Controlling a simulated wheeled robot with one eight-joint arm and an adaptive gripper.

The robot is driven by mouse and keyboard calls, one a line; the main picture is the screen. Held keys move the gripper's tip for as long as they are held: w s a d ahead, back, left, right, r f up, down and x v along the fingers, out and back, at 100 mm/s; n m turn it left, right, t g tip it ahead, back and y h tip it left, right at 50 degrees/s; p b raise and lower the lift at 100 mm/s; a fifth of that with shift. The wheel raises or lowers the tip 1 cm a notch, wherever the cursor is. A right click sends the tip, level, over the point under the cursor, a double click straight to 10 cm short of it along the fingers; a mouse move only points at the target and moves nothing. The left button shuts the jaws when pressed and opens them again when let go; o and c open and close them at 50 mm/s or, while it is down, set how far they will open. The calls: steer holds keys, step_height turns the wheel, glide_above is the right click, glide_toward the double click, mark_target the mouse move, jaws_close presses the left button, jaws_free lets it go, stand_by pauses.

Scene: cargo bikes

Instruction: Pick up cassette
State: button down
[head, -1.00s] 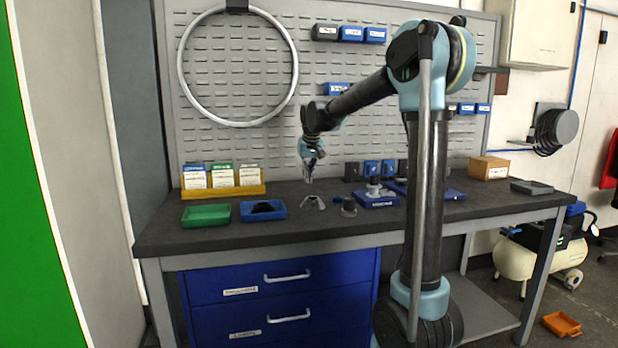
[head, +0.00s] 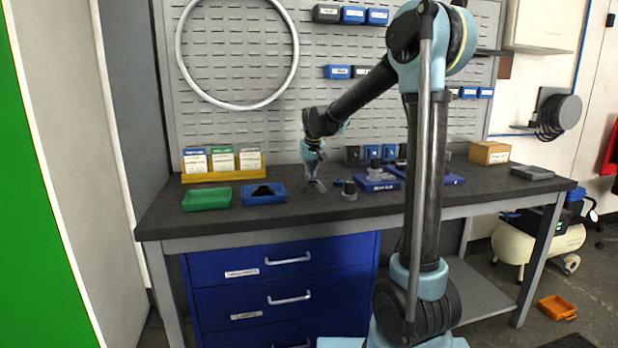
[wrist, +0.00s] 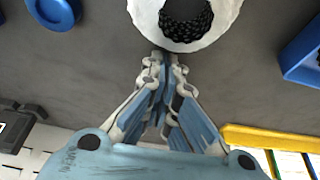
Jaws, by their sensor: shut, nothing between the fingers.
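A silver, cone-like round part with a dark, toothed centre, which looks like the cassette (wrist: 160,12), lies on the bench at the top of the wrist view. In the head view it is mostly hidden by my gripper (head: 313,182). My gripper, also in the wrist view (wrist: 166,56), points down at the bench with its fingertips together and nothing between them. The tips appear at the near rim of the silver part; I cannot tell whether they touch it.
A blue tray (head: 248,197) and a green tray (head: 190,204) stand left, before a yellow rack (head: 222,177). A dark cylindrical part (head: 349,194) and a blue stand (head: 377,184) are to the right. A pegboard (head: 235,125) rises behind.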

stand_by(0.3)
steer(key=s+d, duration=0.1)
steer(key=s, duration=0.4)
steer(key=s+d, duration=0.2)
steer(key=s, duration=0.4)
steer(key=s+d, duration=0.1)
steer(key=s, duration=0.4)
steer(key=shift+s+d, duration=0.2)
steer(key=shift+d, duration=0.15)
